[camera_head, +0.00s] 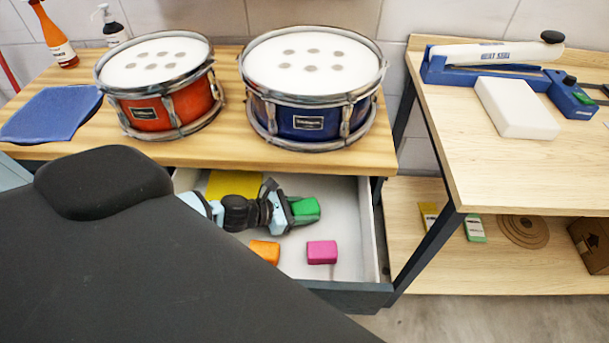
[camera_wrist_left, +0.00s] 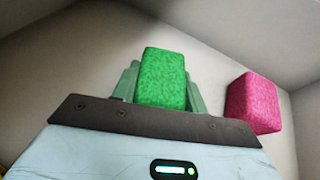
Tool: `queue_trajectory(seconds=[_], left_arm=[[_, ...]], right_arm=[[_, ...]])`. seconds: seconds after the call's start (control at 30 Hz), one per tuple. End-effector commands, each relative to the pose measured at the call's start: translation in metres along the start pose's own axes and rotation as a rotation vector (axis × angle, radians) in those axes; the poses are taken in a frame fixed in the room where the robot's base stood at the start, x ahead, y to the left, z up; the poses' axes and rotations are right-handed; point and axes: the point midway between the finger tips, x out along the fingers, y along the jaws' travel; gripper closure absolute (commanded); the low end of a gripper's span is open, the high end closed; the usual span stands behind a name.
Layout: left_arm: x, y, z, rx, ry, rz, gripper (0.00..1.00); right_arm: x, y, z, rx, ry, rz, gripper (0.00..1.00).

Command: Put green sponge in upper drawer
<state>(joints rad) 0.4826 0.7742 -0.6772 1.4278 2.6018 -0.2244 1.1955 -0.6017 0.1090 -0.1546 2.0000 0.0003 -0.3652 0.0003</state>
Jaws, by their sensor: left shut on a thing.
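The upper drawer (camera_head: 347,215) is pulled open under the wooden bench top. My left gripper (camera_head: 291,209) is inside the drawer's outline, shut on the green sponge (camera_head: 306,207). In the left wrist view the green sponge (camera_wrist_left: 162,78) sits between the two fingers of my left gripper (camera_wrist_left: 160,88). I cannot tell whether the sponge touches the drawer floor. A pink sponge (camera_head: 322,252) lies in the drawer nearer the front, and it also shows in the left wrist view (camera_wrist_left: 253,103). My right gripper is not in view.
An orange block (camera_head: 265,251) and a yellow flat item (camera_head: 235,185) are also in the drawer. A red drum (camera_head: 168,105) and a blue drum (camera_head: 313,118) stand on the bench above. A second table (camera_head: 500,165) stands at the right. The drawer's right side has free floor.

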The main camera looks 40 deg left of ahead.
Motion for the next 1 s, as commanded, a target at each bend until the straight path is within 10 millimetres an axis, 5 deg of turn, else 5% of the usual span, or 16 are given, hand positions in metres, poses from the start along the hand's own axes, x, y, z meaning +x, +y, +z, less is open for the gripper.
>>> queue_trajectory(seconds=[0.07,0.1,0.23,0.63,1.0], left_arm=[[0.001,-0.001,-0.004,-0.003,0.002,-0.001,0.78],[0.001,-0.001,-0.003,-0.002,0.001,0.0,0.52],[0.001,0.0,-0.003,-0.001,0.001,0.0,0.35],[-0.004,0.0,0.002,0.001,0.001,0.0,0.35],[-0.056,0.0,0.004,0.0,-0.001,0.001,0.35]], right_arm=[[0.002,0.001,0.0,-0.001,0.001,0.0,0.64],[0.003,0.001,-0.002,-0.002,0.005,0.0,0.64],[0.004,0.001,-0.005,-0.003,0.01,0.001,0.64],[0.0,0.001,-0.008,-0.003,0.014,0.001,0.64],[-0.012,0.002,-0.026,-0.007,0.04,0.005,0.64]])
